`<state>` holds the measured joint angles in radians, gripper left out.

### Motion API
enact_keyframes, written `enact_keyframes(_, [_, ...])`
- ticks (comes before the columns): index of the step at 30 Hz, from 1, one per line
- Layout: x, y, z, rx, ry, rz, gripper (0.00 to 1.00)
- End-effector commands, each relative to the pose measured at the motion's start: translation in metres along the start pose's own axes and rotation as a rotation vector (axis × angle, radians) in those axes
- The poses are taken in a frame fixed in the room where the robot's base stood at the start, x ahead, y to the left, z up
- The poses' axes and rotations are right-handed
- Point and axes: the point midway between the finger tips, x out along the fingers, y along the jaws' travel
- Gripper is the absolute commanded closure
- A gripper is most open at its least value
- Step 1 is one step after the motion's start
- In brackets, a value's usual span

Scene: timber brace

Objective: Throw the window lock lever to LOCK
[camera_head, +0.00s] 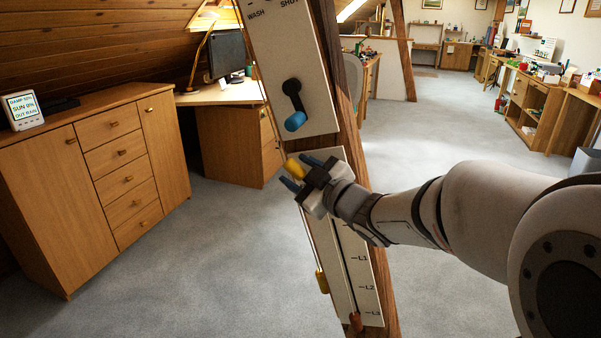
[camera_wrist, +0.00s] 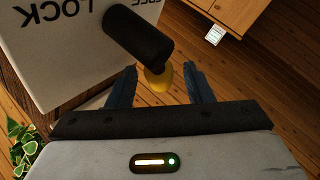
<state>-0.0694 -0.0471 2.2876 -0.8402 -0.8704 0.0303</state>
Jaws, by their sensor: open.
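The lower pale panel (camera_head: 345,230) on the leaning timber carries the lock lever, whose yellow knob (camera_head: 296,168) sticks out between my fingers. In the wrist view the word LOCK shows upside down on a pale panel (camera_wrist: 60,60), left of a dark cylinder (camera_wrist: 140,36). A second word by the cylinder is cut off. A yellow part (camera_wrist: 161,77) shows just below the cylinder, between my blue fingertips. My gripper (camera_head: 301,172) is open with a finger on each side of the yellow knob. Contact is not clear. My gripper hides the lever's base in the head view.
An upper panel (camera_head: 285,55) marked WASH and SHUT holds a dark lever with a blue knob (camera_head: 295,121). Below hang a yellow pull (camera_head: 322,282) and a red-brown slider (camera_head: 356,322) beside L1 to L3. A wooden cabinet (camera_head: 95,165) stands left. Carpet is clear around.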

Motion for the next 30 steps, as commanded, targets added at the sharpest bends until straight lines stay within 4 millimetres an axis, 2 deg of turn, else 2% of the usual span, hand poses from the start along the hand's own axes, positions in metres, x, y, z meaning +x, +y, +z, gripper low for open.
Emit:
enact_keyframes(3, [-0.0003,0.0003,0.0001,0.000,0.000,0.000,0.55])
enact_keyframes(19, [-0.0008,0.0007,0.0005,0.000,-0.001,0.001,0.99])
enact_keyframes(30, [0.0005,0.0002,0.0014,0.004,0.004,0.003,1.00])
